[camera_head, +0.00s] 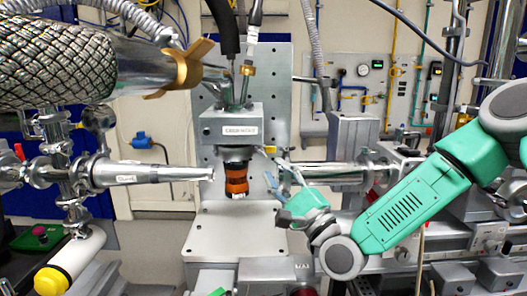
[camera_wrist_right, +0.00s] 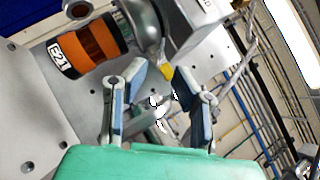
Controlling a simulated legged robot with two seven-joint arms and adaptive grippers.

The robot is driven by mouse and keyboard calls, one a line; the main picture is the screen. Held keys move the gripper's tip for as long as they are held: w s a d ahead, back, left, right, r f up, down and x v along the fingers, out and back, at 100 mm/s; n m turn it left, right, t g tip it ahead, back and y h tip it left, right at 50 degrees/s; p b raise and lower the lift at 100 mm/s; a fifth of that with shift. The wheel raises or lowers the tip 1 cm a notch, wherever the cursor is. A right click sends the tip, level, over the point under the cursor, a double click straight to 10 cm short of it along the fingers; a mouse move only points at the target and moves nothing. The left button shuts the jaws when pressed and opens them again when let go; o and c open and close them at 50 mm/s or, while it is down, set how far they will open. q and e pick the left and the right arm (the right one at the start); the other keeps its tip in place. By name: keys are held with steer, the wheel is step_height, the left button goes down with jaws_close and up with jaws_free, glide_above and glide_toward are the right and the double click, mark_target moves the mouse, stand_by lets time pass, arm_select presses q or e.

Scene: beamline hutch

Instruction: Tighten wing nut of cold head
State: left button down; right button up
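A brass wing nut (camera_head: 190,67) sits on the end of a silver cylinder (camera_head: 145,62) with a braided sleeve, at the upper left in the head view; this looks like the cold head. The wing nut does not clearly show in the wrist view. My right gripper (camera_head: 277,180) is well below and to the right of the wing nut, beside an orange-and-black banded cylinder (camera_head: 236,180). In the wrist view, the right gripper's fingers (camera_wrist_right: 159,80) stand apart, with nothing visibly held between them. My left gripper is not in view.
A grey labelled box (camera_head: 231,128) hangs before an upright perforated plate (camera_head: 277,85), with cables above it. A silver nozzle (camera_head: 155,174) points in from the left and a metal tube (camera_head: 330,172) from the right. A bare plate (camera_head: 238,238) lies below.

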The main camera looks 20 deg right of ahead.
mark_target(261, 152)
steer(key=p+x, duration=0.1)
steer(key=x, duration=0.4)
steer(key=shift+a, duration=0.1)
jaws_close()
